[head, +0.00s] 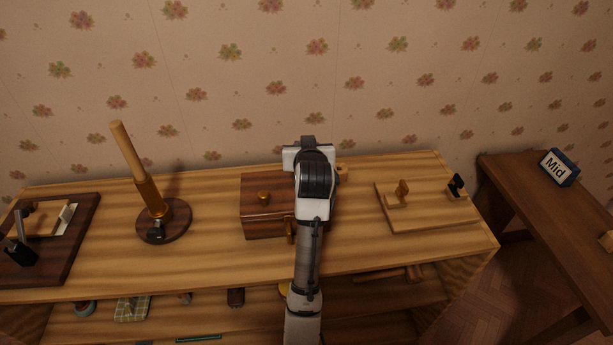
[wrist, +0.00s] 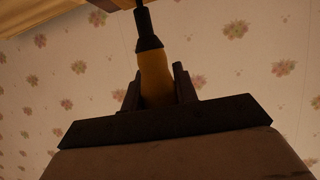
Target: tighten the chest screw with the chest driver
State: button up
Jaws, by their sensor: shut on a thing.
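The chest (head: 266,219) is a dark reddish-brown wooden box with a small knob on top and brass at its front. It stands mid-table, and my arm covers its right part. In the wrist view my gripper (wrist: 156,82) is shut on the driver's yellow-brown handle (wrist: 155,72). The driver has a dark collar and a thin shaft (wrist: 144,22) that runs toward a wooden surface at the top edge. Its tip is out of frame, so I cannot tell whether it touches anything. The gripper's fingers are hidden behind my arm in the head view. The chest screw is not visible.
A round-based stand with a tall wooden handle (head: 141,173) is left of the chest. A dark board (head: 72,243) lies at far left. A light board (head: 430,218) with small pegs is to the right. A side table holds a "Mid" sign (head: 558,168). Several items lie on the lower shelf.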

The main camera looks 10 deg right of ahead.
jog(key=shift+f, duration=0.2)
jog(key=o, duration=1.1)
jog(key=shift+c, duration=0.2)
jog(key=o, duration=1)
